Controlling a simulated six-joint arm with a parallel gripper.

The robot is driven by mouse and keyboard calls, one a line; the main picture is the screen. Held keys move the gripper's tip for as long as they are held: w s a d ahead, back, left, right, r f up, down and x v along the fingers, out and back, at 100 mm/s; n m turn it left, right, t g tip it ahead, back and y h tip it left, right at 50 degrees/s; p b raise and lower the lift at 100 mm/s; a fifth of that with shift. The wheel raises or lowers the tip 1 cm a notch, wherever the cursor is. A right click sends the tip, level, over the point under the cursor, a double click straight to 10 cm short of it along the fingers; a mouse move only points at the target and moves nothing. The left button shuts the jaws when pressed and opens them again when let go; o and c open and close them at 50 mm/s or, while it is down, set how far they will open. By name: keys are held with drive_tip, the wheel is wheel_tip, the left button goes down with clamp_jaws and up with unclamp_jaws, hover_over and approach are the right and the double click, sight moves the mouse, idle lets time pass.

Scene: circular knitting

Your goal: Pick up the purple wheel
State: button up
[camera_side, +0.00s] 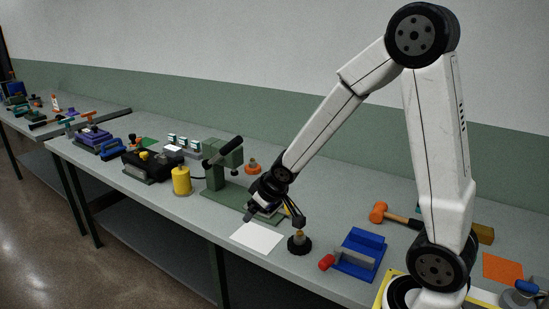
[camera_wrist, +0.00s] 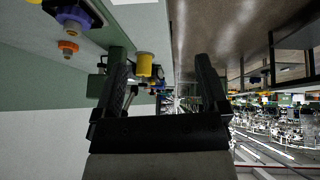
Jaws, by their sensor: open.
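A purple wheel-like disc with an orange hub (camera_wrist: 75,20) shows at the upper left of the wrist view, cut by the top edge. I cannot make it out in the side view, where my gripper may hide it. My gripper (camera_side: 272,214) is open and empty, above the bench near the green press. In the wrist view my gripper's two fingers (camera_wrist: 160,58) are spread wide, with the purple wheel outside them to the left.
A green press (camera_side: 222,172) and a yellow cylinder (camera_side: 181,180) stand left of my gripper. A white sheet (camera_side: 257,237), a black-based post (camera_side: 299,244) and a blue vise-like block (camera_side: 359,253) lie near the front edge. A mallet (camera_side: 380,213) is at the right.

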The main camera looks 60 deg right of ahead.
drive_tip(key=w+d+n+t+y, duration=0.25)
drive_tip(key=w+d+t, duration=0.35)
drive_tip(key=w+d, duration=0.9)
drive_tip(key=s+d+f+n+y, duration=0.1)
drive_tip(key=d, duration=0.1)
drive_tip(key=s+d+f+n+y, duration=0.1)
drive_tip(key=d, duration=0.2)
drive_tip(key=s+d+f+n+y, duration=0.1)
drive_tip(key=d, duration=0.1)
drive_tip(key=shift+s+d+f, duration=0.1)
drive_tip(key=shift+d+f, duration=0.2)
drive_tip(key=shift+f, duration=0.1)
drive_tip(key=s+d+f+y, duration=0.1)
drive_tip(key=s, duration=0.1)
drive_tip(key=s+d+f+n+y, duration=0.1)
drive_tip(key=f, duration=0.1)
drive_tip(key=s+d+f+g+y, duration=0.1)
drive_tip(key=s, duration=0.1)
drive_tip(key=shift+s+d+f+y, duration=0.15)
drive_tip(key=shift+s+d+y, duration=0.15)
drive_tip(key=shift+d, duration=0.1)
drive_tip(key=shift+s+d+f+n+g, duration=0.2)
drive_tip(key=shift+s+f+n+g, duration=0.1)
drive_tip(key=shift+s, duration=0.1)
drive_tip(key=shift+x, duration=1.35)
drive_tip(key=shift+w+a+r, duration=0.1)
drive_tip(key=shift+x, duration=2.45)
drive_tip(key=shift+r, duration=0.15)
